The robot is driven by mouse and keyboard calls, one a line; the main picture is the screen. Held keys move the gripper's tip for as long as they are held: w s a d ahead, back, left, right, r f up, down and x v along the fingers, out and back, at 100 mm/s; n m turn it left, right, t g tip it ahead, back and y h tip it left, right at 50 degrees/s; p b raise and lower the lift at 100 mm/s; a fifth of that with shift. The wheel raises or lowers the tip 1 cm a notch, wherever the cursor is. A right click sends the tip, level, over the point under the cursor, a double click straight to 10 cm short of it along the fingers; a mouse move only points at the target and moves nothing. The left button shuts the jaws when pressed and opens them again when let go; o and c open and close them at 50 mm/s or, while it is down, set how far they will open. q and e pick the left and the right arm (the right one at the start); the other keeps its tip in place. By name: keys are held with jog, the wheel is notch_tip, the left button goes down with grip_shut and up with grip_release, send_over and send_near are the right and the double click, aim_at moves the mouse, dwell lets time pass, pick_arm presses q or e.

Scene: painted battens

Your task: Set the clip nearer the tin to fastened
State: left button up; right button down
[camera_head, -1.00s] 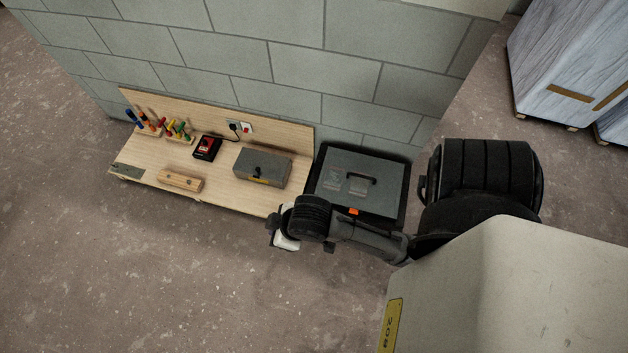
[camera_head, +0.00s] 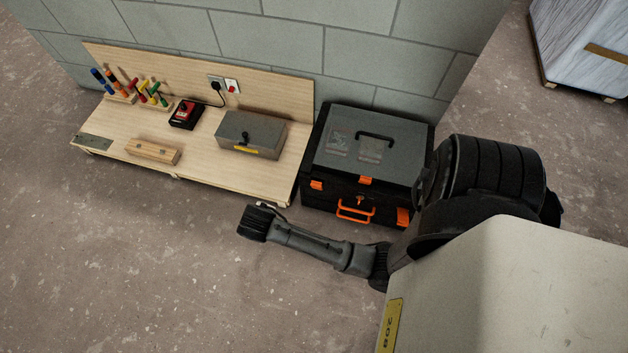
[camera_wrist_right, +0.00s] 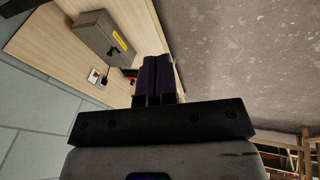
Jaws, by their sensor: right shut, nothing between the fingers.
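A black toolbox (camera_head: 335,190) with a grey lid stands on the floor at the right end of the bench. An orange clip (camera_head: 316,185) is on its front near the left end, nearer the tin; another orange clip (camera_head: 403,216) is near the right end. I cannot tell whether either is fastened. The grey tin (camera_head: 252,135) with a yellow label sits on the bench, left of the toolbox; it also shows in the right wrist view (camera_wrist_right: 102,36). My right gripper (camera_wrist_right: 157,62) is shut and empty, apart from the clips. My left gripper is not in view.
An orange handle (camera_head: 356,210) and a middle orange piece (camera_head: 366,180) are on the toolbox front. The wooden bench (camera_head: 207,158) carries a wooden block (camera_head: 153,151), a red and black device (camera_head: 185,114) and coloured tools. Floor in front is clear.

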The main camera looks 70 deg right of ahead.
notch_tip(320, 180, down, 18)
jog(key=s+d+g+h+b, duration=0.2)
jog(key=d+g+h+b, duration=0.15)
jog(key=b, duration=0.45)
jog(key=n+t+h, duration=0.1)
jog(key=t+h, duration=0.1)
jog(key=h, duration=1.1)
send_near(317, 187)
pick_arm(q)
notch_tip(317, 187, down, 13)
jog(key=b, duration=0.2)
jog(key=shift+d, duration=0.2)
pick_arm(e)
jog(key=d, duration=0.7)
jog(key=shift+w+d+r, duration=0.2)
jog(key=shift+w+r, duration=0.15)
jog(key=shift+r, duration=0.05)
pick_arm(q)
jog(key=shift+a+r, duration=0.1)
